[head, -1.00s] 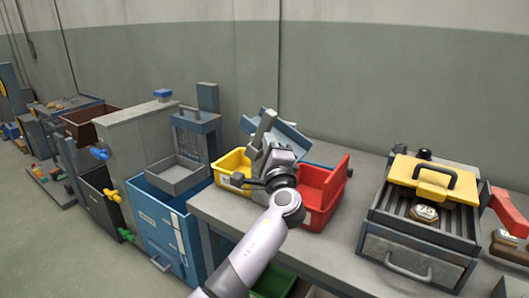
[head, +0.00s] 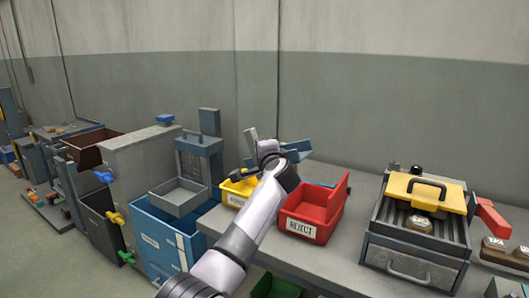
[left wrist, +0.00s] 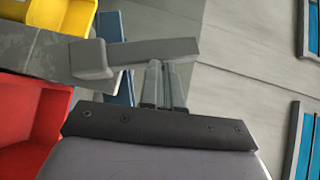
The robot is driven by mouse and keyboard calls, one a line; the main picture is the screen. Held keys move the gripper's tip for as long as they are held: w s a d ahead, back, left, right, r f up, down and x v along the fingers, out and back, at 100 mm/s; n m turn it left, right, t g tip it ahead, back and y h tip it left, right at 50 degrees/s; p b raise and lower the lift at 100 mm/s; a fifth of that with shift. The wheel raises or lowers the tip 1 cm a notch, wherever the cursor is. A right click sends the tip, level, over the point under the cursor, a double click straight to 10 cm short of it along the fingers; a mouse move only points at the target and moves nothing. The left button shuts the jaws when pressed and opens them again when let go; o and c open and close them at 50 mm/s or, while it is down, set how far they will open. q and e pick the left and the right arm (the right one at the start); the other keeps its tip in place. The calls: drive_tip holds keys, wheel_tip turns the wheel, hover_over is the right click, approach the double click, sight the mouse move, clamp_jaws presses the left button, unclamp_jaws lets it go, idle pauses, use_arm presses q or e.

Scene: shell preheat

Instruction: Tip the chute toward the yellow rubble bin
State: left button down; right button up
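The chute (head: 298,148) is a blue trough behind the bins in the head view, sloping down to the left toward the yellow rubble bin (head: 236,187). The red reject bin (head: 311,216) is to its right. My left gripper (head: 268,150) is at the chute's grey lever (head: 252,145). In the left wrist view, the gripper's fingers (left wrist: 164,85) are together, with only a thin gap. The lever (left wrist: 150,54) crosses over their tips, and I see nothing held between them. The yellow bin (left wrist: 45,15) and red bin (left wrist: 30,120) are at the left. My right gripper is out of view.
A grey drawer unit with a yellow handled lid (head: 425,192) stands on the right of the grey bench (head: 340,245). A blue cabinet (head: 160,240) with a grey tray (head: 178,197) stands to the left. A wall closes off the back.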

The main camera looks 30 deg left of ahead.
use_arm(q)
drive_tip(key=shift+w+a+r, duration=0.1)
drive_tip(key=shift+a+r, duration=0.1)
drive_tip(key=shift+a, duration=0.7)
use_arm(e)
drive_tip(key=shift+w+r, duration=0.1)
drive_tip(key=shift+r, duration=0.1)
use_arm(q)
drive_tip(key=shift+a, duration=0.15)
